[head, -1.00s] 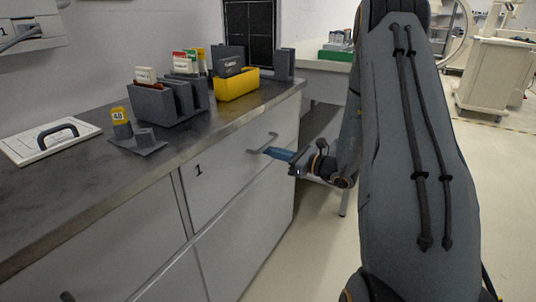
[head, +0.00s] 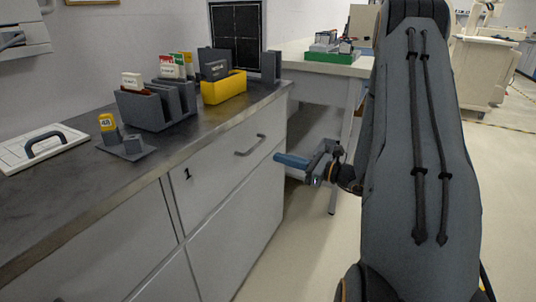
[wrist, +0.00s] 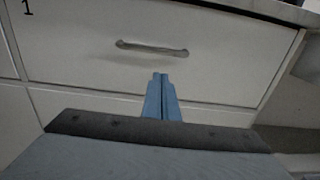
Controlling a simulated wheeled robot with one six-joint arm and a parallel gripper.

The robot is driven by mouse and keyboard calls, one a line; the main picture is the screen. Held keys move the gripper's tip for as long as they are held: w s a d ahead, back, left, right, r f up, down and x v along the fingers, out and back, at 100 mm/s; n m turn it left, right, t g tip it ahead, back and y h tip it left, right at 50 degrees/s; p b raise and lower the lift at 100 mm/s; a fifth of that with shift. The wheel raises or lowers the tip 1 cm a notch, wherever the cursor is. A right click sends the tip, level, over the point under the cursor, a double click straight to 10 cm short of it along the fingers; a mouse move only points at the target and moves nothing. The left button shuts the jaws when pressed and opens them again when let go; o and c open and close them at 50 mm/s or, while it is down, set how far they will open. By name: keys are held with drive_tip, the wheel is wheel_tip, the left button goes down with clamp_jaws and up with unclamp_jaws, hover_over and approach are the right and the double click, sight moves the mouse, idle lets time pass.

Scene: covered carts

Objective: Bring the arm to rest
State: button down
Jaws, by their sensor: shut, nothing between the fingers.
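My gripper (head: 279,158) is at the right of the cart front in the head view, its blue fingers shut together and empty. It points left, below and right of the metal handle (head: 250,145) of the drawer marked 1 (head: 225,165). The wrist view shows the closed blue fingers (wrist: 160,80) with their tips just below the same handle (wrist: 150,48) in the picture. The fingers appear apart from the handle. The drawer looks closed. My arm fills the right side of the head view.
The dark counter (head: 60,195) holds a grey divided rack (head: 150,110), a yellow bin (head: 222,88), a white board with a handle (head: 20,155) and a small holder with a yellow-topped piece (head: 125,148). A white table (head: 310,62) bears a green tray (head: 330,56). Open floor lies around my arm.

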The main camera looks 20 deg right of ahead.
drive_tip(key=v, duration=0.5)
drive_tip(key=s+a+r+n+g+y, duration=0.1)
drive_tip(key=a+r+n+g+y, duration=0.1)
drive_tip(key=a+n+g, duration=0.35)
drive_tip(key=s+a+r+n+g+y, duration=0.1)
drive_tip(key=s+a+r+n+g, duration=0.1)
drive_tip(key=a, duration=0.7)
drive_tip(key=s+a+r+n+g+h, duration=0.3)
drive_tip(key=s+a+n+g+h, duration=0.2)
drive_tip(key=s+a+n+g, duration=0.75)
drive_tip(key=s+a+r+n+t+h, duration=0.25)
drive_tip(key=s+n+t+h, duration=0.45)
drive_tip(key=s+n, duration=0.4)
drive_tip(key=d+r+m+g+h+p, duration=0.1)
drive_tip(key=d+r+m+h+p, duration=0.1)
drive_tip(key=d+r+p, duration=0.7)
drive_tip(key=shift+p, duration=4.3)
drive_tip(key=shift+s, duration=0.1)
